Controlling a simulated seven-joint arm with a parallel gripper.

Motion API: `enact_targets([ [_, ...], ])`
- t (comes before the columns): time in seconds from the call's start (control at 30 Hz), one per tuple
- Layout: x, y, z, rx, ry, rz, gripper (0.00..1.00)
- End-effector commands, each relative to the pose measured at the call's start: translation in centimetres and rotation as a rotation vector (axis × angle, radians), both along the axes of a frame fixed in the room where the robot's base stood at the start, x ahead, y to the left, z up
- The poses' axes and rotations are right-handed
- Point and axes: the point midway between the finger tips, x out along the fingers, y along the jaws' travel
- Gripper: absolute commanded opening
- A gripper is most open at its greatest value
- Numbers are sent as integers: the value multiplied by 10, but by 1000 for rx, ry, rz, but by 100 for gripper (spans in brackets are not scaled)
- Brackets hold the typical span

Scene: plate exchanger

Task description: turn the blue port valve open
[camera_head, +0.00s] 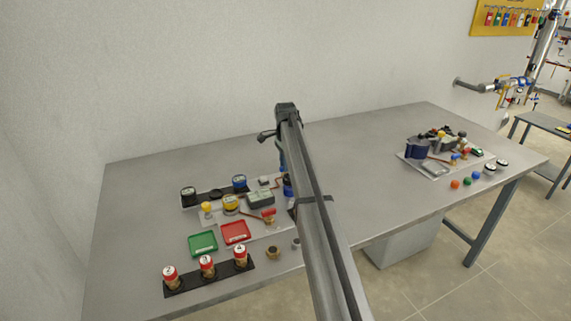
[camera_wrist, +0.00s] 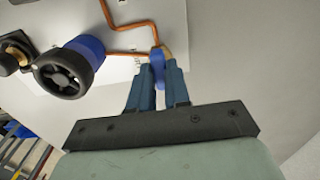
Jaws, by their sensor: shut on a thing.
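The blue port valve handle (camera_wrist: 157,68) shows in the wrist view, at the brass end of a copper pipe (camera_wrist: 128,50) on a white board (camera_wrist: 150,12). My gripper (camera_wrist: 158,80) has its two blue fingers shut on this handle, one on each side. How far the valve is turned I cannot tell. In the head view my arm hides the valve and the fingertips.
A blue cylinder with a black wheel (camera_wrist: 68,70) stands left of the fingers in the wrist view. In the head view, a green tray (camera_head: 203,244), a red tray (camera_head: 235,233) and several gauges stand left of my arm. A second board (camera_head: 435,168) lies right. The table middle is clear.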

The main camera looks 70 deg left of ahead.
Motion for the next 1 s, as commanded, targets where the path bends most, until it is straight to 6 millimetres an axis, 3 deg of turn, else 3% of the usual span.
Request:
enact_targets([
  [0.47, 0, 0, 0, 0, 0, 76, 0],
  [1.0, 0, 0, 0, 0, 0, 537, 0],
])
